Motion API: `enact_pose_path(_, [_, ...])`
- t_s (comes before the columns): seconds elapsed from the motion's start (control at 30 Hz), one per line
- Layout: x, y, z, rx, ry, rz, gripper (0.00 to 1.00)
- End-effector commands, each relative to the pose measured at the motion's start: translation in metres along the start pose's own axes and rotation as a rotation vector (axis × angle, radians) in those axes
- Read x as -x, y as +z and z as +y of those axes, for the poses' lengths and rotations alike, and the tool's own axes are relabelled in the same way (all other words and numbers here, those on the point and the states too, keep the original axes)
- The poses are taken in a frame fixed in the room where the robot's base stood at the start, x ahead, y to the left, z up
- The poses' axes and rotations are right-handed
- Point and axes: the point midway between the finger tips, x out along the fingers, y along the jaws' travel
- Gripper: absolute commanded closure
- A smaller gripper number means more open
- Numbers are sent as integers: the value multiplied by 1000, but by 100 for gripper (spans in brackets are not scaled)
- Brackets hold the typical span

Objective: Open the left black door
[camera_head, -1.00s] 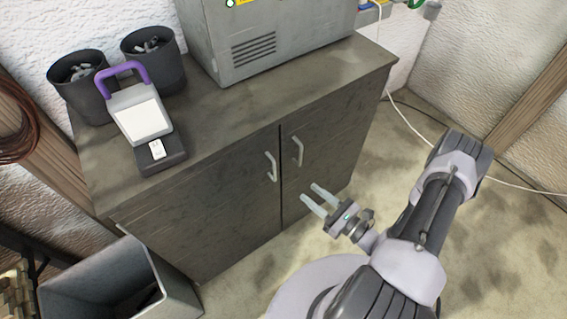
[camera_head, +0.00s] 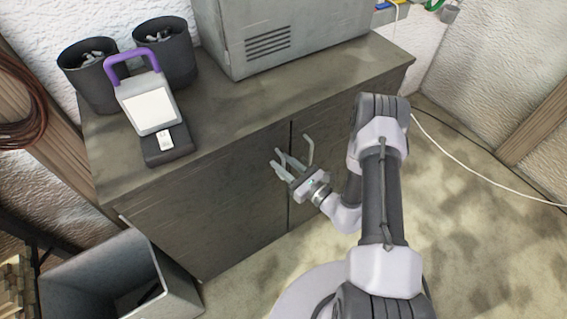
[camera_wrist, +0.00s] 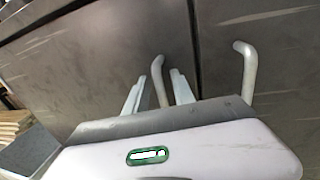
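The left door (camera_head: 205,195) is a dark, scuffed cabinet front and sits flush beside the right door (camera_head: 335,135), with a narrow seam between them. Its pale bar handle (camera_wrist: 158,80) stands near the seam. My gripper (camera_head: 279,163) is at this handle, with its two fingers apart. In the wrist view the handle shows between the two fingers, and the fingers are not clearly closed on it. The lower part of the handle is hidden behind my gripper body. The right door's handle (camera_head: 309,148) is just to the right, outside my fingers.
On the cabinet top (camera_head: 235,105) stand a grey metal box (camera_head: 290,30), a device with a purple handle (camera_head: 150,105) and two black pots (camera_head: 163,50). An open grey bin (camera_head: 110,285) stands at the lower left. Floor to the right is mostly clear.

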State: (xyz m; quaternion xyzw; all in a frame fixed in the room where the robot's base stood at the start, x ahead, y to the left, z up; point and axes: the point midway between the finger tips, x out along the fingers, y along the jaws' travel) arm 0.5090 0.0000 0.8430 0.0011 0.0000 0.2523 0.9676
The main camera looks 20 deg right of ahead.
Motion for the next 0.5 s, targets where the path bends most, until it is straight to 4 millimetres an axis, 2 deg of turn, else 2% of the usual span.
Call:
enact_pose_path(0.03, [0, 0, 0, 0, 0, 0, 81])
enact_pose_path(0.13, [0, 0, 0, 0, 0, 0, 100])
enact_pose_path(0.5, [0, 0, 0, 0, 0, 1, 100])
